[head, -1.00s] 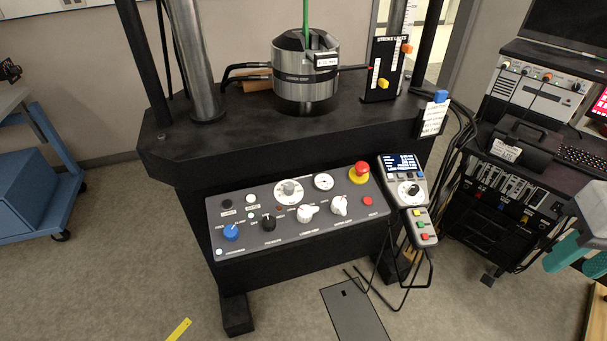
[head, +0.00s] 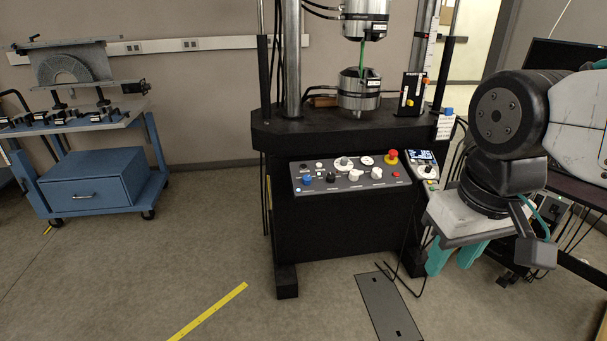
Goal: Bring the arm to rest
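My arm comes in at the right of the head view, with its dark wrist joint in front of the dark desk. My gripper (head: 453,258) hangs from it with two teal fingers pointing down. The fingers stand apart with a gap between them, and I see nothing held in it. It is in front of and to the right of the test machine (head: 330,225), in the air over the floor. A thin green specimen (head: 362,56) stands upright between the machine's upper grip (head: 365,20) and lower grip (head: 358,90).
The control panel (head: 350,178) with a red stop button (head: 391,156) and the handset (head: 425,165) are left of my gripper. A blue cart (head: 88,190) stands at the left. The floor (head: 220,230) is clear there, with yellow tape (head: 208,312).

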